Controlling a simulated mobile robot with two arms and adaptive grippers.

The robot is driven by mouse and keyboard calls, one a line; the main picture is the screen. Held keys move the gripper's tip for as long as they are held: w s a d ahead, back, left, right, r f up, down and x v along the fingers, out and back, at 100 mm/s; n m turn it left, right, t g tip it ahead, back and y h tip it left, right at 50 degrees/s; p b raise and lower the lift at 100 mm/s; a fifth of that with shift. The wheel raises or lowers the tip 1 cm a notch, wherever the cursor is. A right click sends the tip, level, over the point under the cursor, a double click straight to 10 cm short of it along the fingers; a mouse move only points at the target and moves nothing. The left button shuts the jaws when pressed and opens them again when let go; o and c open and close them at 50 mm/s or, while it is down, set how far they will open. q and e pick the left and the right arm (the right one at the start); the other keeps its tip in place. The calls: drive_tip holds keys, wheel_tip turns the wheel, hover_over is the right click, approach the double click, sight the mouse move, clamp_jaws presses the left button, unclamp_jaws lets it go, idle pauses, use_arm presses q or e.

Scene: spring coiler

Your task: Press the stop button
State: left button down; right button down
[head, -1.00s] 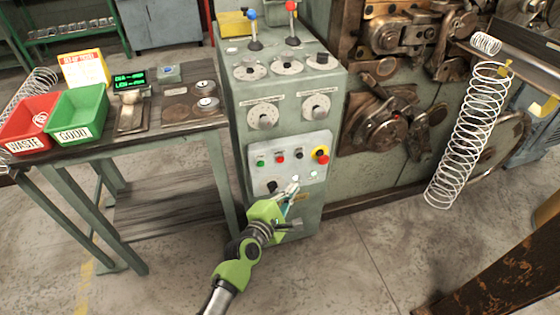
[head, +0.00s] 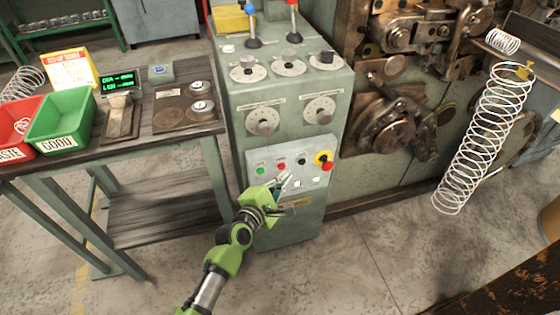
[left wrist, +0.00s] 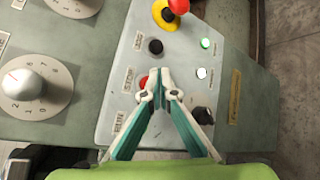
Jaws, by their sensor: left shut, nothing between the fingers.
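The grey control panel (head: 312,177) on the front of the cabinet carries a row of buttons. The red stop button (head: 281,167) sits between a green button (head: 260,171) and a black one (head: 302,159). In the left wrist view the red button (left wrist: 143,82) shows beside a STOP label, partly hidden by the fingertips. My left gripper (head: 287,178) is shut and empty, its tips just below and right of the red button. In the left wrist view the closed tips (left wrist: 157,78) overlap the button's edge; I cannot tell whether they touch it.
A red mushroom button on a yellow base (head: 324,160) is at the panel's upper right. A bench with a green bin (head: 62,122) stands left; a large spring (head: 484,138) hangs right.

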drive_tip(key=shift+s+a, duration=0.3)
drive_tip(key=shift+s, duration=0.15)
drive_tip(key=shift+w+d, duration=0.15)
drive_tip(key=shift+w, duration=0.05)
idle(0.7)
use_arm(q)
drive_tip(key=shift+w+r, duration=0.1)
drive_tip(key=shift+w, duration=0.05)
drive_tip(key=shift+w+a, duration=0.15)
drive_tip(key=shift+w, duration=0.15)
use_arm(e)
drive_tip(key=shift+f, duration=0.1)
use_arm(q)
drive_tip(key=shift+w+a, duration=0.15)
drive_tip(key=shift+w, duration=0.2)
use_arm(e)
drive_tip(key=shift+f, duration=0.1)
idle(0.4)
idle(0.3)
use_arm(q)
drive_tip(key=shift+s+d, duration=0.25)
drive_tip(key=shift+s, duration=0.55)
use_arm(e)
drive_tip(key=shift+r, duration=0.4)
